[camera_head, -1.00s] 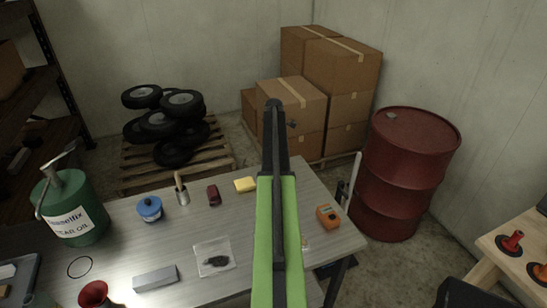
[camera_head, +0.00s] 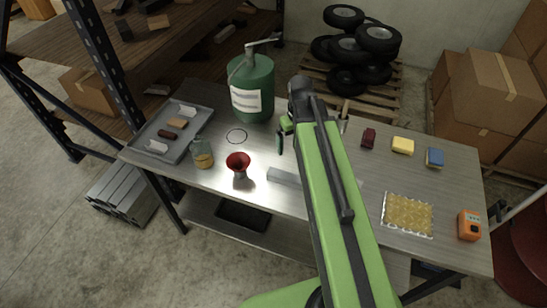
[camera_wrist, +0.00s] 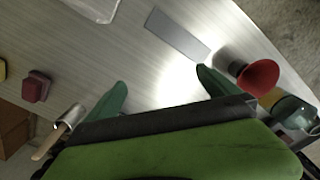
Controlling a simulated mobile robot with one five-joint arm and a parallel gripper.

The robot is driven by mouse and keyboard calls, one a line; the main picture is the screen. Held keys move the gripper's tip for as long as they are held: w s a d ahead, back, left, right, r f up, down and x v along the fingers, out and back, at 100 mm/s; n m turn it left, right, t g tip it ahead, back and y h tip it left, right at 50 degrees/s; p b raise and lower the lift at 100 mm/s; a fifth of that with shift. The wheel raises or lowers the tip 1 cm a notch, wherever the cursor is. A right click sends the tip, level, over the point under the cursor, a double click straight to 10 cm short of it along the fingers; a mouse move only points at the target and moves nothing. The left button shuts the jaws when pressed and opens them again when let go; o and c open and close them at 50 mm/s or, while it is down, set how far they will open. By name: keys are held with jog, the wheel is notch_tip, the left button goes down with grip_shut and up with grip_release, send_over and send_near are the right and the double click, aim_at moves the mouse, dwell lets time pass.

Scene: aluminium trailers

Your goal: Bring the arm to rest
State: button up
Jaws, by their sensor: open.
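My arm (camera_head: 340,210), green with a dark bar along it, reaches out over the grey workbench (camera_head: 320,205) in the head view. My gripper (camera_head: 285,138) is at its far end, with green fingers showing just right of the black ring. The wrist view shows my gripper (camera_wrist: 160,92) from behind. Its two green fingers are well apart with nothing between them, and the bench top lies beyond. A grey bar (camera_wrist: 178,35) lies past the fingers, and a red funnel (camera_wrist: 257,80) stands to the right of the right finger. The arm hides part of the bench behind it.
A green oil can (camera_head: 252,90) stands left of the gripper. A yellow-filled pack (camera_head: 407,214) and an orange device (camera_head: 469,226) lie right. Shelving (camera_head: 90,60) borders the left.

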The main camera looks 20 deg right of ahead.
jog(key=s+a+m, duration=0.2)
jog(key=s+a, duration=0.2)
jog(key=a, duration=0.6)
jog(key=shift+s+a, duration=0.2)
